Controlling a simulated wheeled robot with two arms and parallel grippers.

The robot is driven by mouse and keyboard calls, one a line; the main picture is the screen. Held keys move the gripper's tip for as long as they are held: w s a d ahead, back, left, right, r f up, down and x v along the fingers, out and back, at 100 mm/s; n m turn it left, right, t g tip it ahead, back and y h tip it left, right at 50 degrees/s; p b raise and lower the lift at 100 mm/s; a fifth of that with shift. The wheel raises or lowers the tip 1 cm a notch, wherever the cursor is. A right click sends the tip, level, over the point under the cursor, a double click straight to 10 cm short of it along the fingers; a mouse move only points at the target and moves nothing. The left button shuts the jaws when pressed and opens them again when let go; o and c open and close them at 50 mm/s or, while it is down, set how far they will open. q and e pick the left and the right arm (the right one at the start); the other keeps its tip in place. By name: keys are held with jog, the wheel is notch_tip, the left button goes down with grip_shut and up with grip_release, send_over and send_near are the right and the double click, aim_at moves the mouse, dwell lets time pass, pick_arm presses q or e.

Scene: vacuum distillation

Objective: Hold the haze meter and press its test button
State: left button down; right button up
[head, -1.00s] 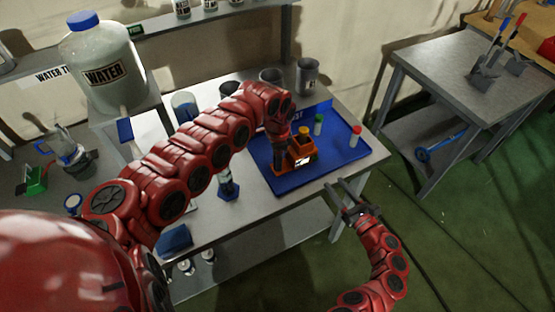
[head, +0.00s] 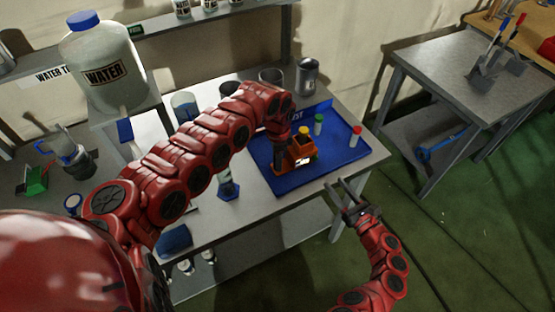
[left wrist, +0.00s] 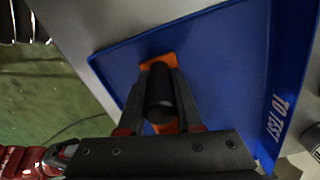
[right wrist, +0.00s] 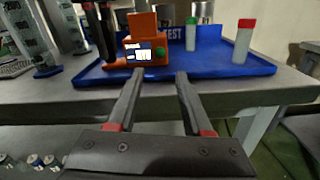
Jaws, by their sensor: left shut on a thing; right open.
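The haze meter (head: 303,150) is a small orange device on the blue tray. The right wrist view shows its body (right wrist: 143,50) upright, with a lit white screen and a green test button (right wrist: 159,51) on the front. My left gripper (head: 283,157) comes down on the meter's left side and is shut on it. In the left wrist view its fingers (left wrist: 160,95) close around a black cylindrical part, with orange showing around it. My right gripper (head: 346,188) is open and empty at the table's front edge, apart from the meter; the right wrist view shows its parted fingers (right wrist: 154,80) facing the button side.
The blue tray (head: 345,155) also holds vials with green (head: 319,118) and red (head: 357,130) caps; a yellow cap (head: 304,130) shows behind the meter. A blue-based cylinder (head: 228,188) stands left of the tray. Metal beakers (head: 307,77) stand behind it. The tray's front right is clear.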

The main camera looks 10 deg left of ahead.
aim_at(316, 160)
jog(key=shift+s+d, duration=0.25)
jog(key=c, duration=0.3)
jog(key=s+d+n, duration=0.2)
jog(key=s, duration=0.1)
jog(key=shift+s+d, duration=0.3)
jog(key=shift+d, duration=0.1)
grip_shut()
jog(key=x, duration=1.4)
jog(key=shift+w, duration=0.15)
